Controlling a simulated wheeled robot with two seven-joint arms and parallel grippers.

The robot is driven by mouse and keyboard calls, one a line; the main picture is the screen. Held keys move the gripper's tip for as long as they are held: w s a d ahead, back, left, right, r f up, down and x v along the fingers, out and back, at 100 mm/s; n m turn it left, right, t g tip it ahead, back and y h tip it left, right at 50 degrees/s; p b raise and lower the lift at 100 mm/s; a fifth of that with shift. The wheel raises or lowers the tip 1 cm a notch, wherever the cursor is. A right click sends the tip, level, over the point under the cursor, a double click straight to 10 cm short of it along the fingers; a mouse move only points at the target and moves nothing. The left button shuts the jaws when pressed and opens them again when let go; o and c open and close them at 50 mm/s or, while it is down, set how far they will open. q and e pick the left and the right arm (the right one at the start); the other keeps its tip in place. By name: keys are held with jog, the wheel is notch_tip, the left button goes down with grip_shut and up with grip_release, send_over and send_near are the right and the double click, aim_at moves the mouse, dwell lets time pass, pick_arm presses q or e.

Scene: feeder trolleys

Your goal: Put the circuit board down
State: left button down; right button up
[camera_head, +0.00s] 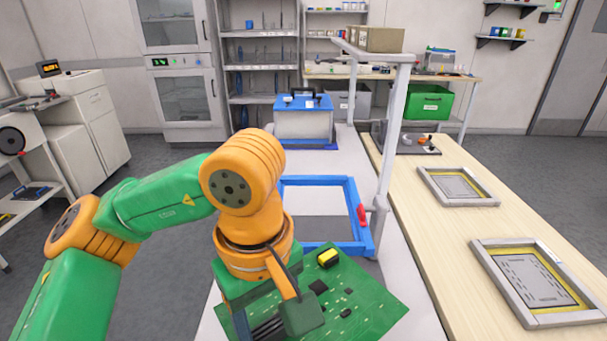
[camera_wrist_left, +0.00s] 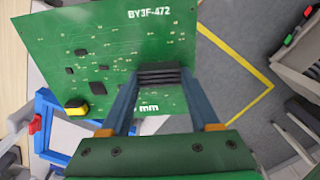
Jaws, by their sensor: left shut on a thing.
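The green circuit board (camera_head: 362,297) is held over the white bench top, with a black ribbed part, a yellow part and dark chips on it. My left gripper (camera_wrist_left: 160,82) is shut on the board's black ribbed part (camera_wrist_left: 160,74), with one blue-grey finger on each side. In the wrist view the board (camera_wrist_left: 105,35) shows the print "BY3F-472". In the head view the left arm partly hides the board's near left side. I cannot tell the gap beneath the board. My right gripper is in neither view.
A blue frame (camera_head: 347,193) with a red clip (camera_head: 361,215) lies beyond the board. A grey post (camera_head: 395,130) stands right of it. On the wooden table (camera_head: 425,235) at right lie two grey framed panels (camera_head: 458,187). A blue-lidded box (camera_head: 303,118) stands farther back.

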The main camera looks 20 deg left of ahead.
pick_arm(q)
jog(key=w+a+f+m, duration=0.2)
jog(key=a+f+m, duration=0.2)
jog(key=f+m, duration=0.4)
jog(key=m, duration=0.3)
jog(key=shift+f, duration=0.4)
jog(key=shift+w+a, duration=0.1)
